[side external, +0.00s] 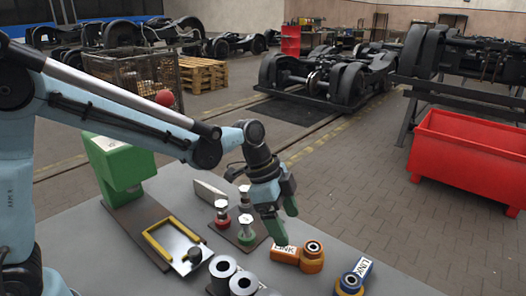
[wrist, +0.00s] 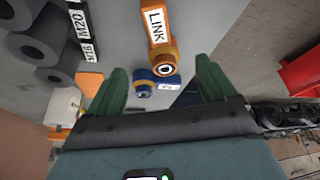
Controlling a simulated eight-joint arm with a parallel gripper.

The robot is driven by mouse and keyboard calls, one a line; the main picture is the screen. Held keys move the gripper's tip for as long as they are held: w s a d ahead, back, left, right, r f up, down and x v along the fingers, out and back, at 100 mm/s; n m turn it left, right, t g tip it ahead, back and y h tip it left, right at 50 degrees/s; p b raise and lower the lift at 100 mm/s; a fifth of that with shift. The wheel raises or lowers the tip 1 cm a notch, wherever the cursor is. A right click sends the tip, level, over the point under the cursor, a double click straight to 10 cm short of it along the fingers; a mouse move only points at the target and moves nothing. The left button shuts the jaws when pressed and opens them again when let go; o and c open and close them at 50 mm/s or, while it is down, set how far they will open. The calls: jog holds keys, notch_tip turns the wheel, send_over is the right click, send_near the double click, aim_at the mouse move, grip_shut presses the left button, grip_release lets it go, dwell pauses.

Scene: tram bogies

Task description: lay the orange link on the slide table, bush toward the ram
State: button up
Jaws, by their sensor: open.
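The orange link (side external: 287,256) lies on the grey table at the front, its round bush end to the right and its white LINK label to the left. In the wrist view the orange link (wrist: 157,28) is ahead of the fingers, bush end nearest. My gripper (side external: 284,218) is open and empty, above and just behind the link; its two green fingers (wrist: 162,82) also show in the wrist view. The slide table (side external: 181,243) is a bright plate with yellow rails, left of the link. The green ram housing (side external: 120,163) stands behind it.
A blue link (side external: 354,277) lies right of the orange one, also in the wrist view (wrist: 150,82). Dark cylinders (side external: 222,268) stand front left. Bolt-like parts with coloured bases (side external: 246,231) stand between the slide table and my gripper.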

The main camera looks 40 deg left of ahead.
aim_at(299, 252)
jog(key=shift+x, duration=4.55)
jog(key=shift+w, duration=0.1)
grip_shut()
